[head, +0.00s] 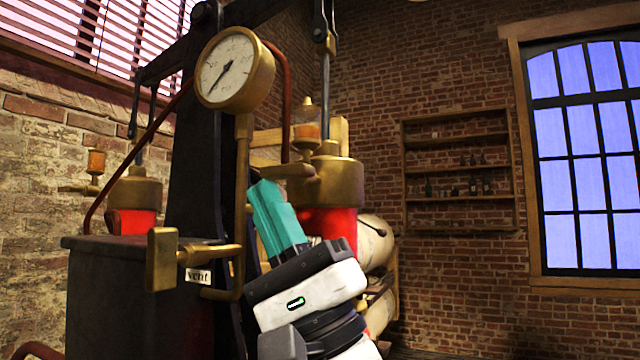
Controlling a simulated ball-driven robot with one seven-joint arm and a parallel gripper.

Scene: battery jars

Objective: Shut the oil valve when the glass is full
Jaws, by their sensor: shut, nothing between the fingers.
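An oil glass (305,122) with a brass cap stands above the right-hand brass and red cylinder (328,190). Amber oil shows in its lower part, and the upper part looks clear. A brass fitting with a short lever (286,171) sticks out to the left below the glass; it looks like the oil valve. My gripper (265,188) points up with teal fingers pressed together, empty. Its tips appear just below and left of this lever. I cannot tell whether they touch it. My gripper hides part of the red cylinder.
A pressure gauge (232,69) on a brass pipe stands left of the glass. A second oil glass (96,162) is farther left. Shelves (458,198) hang on the back wall.

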